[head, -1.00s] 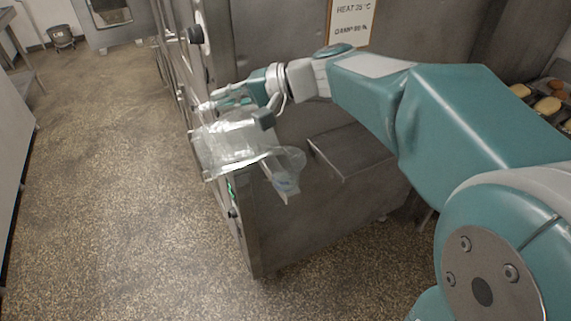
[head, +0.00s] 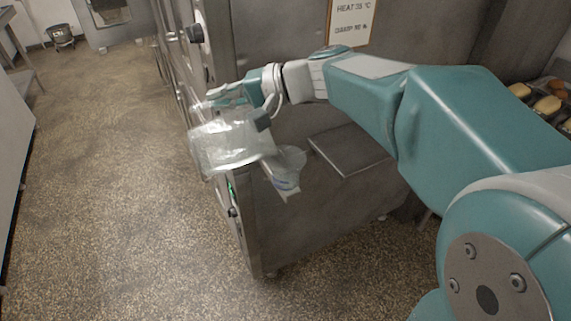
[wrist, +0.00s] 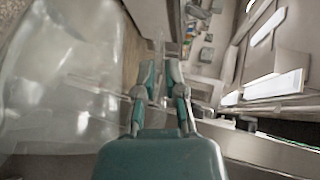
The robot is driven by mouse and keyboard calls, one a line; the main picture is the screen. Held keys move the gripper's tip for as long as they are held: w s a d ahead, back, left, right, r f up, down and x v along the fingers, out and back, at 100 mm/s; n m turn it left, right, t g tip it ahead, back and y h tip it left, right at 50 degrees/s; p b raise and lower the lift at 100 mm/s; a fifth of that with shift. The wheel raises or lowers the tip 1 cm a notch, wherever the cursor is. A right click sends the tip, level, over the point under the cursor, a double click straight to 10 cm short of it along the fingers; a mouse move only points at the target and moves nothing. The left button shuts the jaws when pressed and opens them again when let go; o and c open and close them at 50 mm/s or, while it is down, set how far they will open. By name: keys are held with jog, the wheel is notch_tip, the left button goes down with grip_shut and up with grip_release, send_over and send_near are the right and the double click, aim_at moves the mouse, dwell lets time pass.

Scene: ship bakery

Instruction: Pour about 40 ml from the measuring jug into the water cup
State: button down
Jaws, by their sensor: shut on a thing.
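The clear measuring jug (head: 228,150) is held in the air at the left of the steel cabinet, lying well over on its side. My gripper (head: 212,103) is shut on it at its upper side, though the exact grip is hard to see. The clear water cup (head: 288,172) stands upright on a small narrow ledge, just right of and a little below the jug's right end. I see no clear stream between them and cannot read the levels. In the wrist view the jug (wrist: 60,95) fills the left side, beside my fingers (wrist: 165,78).
A steel flap or tray (head: 350,150) sticks out right of the cup. The cabinet front (head: 330,215) is close below and behind. A sign (head: 352,22) hangs above. Bread rolls (head: 548,104) lie at the far right. The speckled floor at left is clear.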

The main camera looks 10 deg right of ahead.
aim_at(196, 110)
jog(key=a, duration=0.1)
jog(key=a+h, duration=0.2)
jog(key=shift+s+f+n, duration=0.2)
jog(key=shift+s+n, duration=0.15)
jog(key=shift+n, duration=0.05)
jog(key=shift+a+f+h, duration=0.3)
jog(key=shift+a+h, duration=0.3)
jog(key=shift+h, duration=0.2)
jog(key=shift+f, duration=0.3)
jog(key=shift+a+n+h, duration=0.1)
jog(key=shift+n+h, duration=0.2)
dwell(0.8)
